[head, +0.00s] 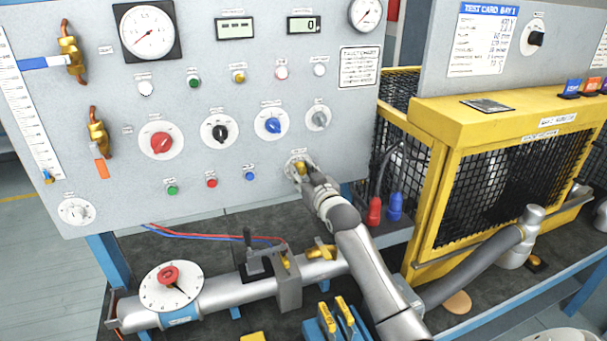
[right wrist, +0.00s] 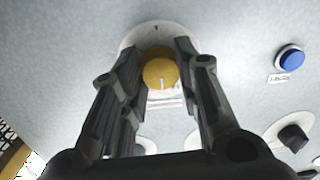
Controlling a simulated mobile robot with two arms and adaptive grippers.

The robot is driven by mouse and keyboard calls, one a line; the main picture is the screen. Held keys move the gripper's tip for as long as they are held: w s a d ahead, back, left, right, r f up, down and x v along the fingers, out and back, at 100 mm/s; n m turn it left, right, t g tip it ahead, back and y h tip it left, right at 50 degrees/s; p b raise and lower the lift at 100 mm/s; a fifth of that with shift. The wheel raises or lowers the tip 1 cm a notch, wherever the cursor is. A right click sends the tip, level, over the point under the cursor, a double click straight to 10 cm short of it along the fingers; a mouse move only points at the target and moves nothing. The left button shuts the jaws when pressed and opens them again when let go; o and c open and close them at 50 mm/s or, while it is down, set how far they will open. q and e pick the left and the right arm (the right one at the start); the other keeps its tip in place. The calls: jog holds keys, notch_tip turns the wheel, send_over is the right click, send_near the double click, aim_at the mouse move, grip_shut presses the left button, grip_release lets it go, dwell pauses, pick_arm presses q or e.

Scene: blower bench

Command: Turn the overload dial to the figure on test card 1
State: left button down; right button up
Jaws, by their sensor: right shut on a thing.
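A dial with a yellow knob (head: 301,168) on a round white plate sits at the lower right of the grey panel; its label is not legible. My right gripper (head: 305,172) is at this dial and partly covers it. In the right wrist view, the yellow knob (right wrist: 160,70) lies between the two dark fingers of my right gripper (right wrist: 160,72), shut on it. A pale line on the knob points down in that picture. The test card (head: 483,40) for bay 1 hangs at the upper right; its figures are too small to read. My left gripper is not in view.
Red (head: 160,142), black (head: 220,132), blue (head: 271,126) and grey (head: 318,118) dials sit above, with small buttons nearby. A yellow mesh guard (head: 430,200) and red and blue plugs (head: 374,211) stand right of the panel. A pipe (head: 240,288) lies below.

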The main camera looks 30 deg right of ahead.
jog(key=o, duration=1)
jog(key=v, duration=1.2)
jog(key=shift+f, duration=0.15)
